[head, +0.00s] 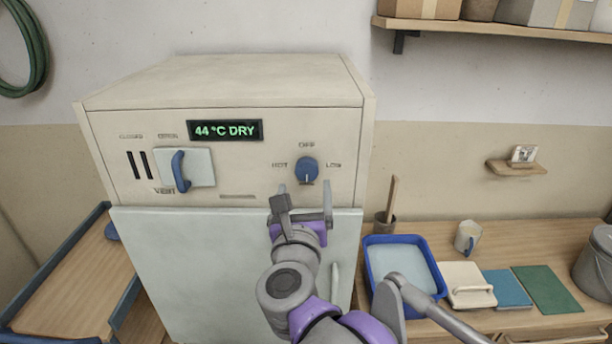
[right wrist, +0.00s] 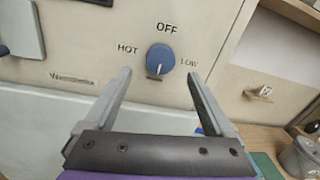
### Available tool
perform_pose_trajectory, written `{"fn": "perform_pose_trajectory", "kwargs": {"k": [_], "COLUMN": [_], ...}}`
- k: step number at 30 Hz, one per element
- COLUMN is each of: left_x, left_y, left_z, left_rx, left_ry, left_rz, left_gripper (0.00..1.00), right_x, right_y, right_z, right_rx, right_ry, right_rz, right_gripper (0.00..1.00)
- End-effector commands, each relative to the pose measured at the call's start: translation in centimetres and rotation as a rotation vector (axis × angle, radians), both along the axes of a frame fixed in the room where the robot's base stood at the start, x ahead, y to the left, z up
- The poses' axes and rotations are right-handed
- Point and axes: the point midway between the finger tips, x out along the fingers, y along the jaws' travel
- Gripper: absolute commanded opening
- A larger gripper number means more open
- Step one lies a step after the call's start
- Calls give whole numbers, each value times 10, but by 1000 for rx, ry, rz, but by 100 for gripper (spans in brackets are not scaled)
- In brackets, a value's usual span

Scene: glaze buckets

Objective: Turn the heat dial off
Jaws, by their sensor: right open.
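The heat dial (head: 307,170) is a round blue knob on the cream kiln cabinet's front panel, right of the display (head: 225,131) reading "44 °C DRY". HOT is printed at its left, OFF above and LOW at its right. In the right wrist view the dial (right wrist: 160,59) shows a small mark at its lower edge, on the side away from OFF. My right gripper (head: 305,189) is open, its fingers pointing up just below the dial. In the right wrist view the fingertips (right wrist: 158,74) lie to either side of the dial's lower part, apart from it. My left gripper is not in view.
A vent lever (head: 180,170) with a blue handle is left on the panel. A pale door (head: 180,250) is below. The panel around the dial is clear.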

Motion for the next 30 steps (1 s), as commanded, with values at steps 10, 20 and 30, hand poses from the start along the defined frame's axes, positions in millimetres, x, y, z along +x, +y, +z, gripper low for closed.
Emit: {"fn": "perform_pose_trajectory", "kwargs": {"k": [10, 20, 30], "left_x": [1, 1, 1], "left_y": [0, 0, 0], "left_z": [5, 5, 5], "left_rx": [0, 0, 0], "left_ry": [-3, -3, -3], "left_rz": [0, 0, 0], "left_gripper": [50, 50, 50], "right_x": [52, 58, 57], "right_y": [-3, -4, -4], "right_z": [0, 0, 0], "right_rx": [-2, -3, -3], "right_ry": [-1, -1, -1], "right_rz": [-1, 0, 1], "right_gripper": [89, 89, 37]}}
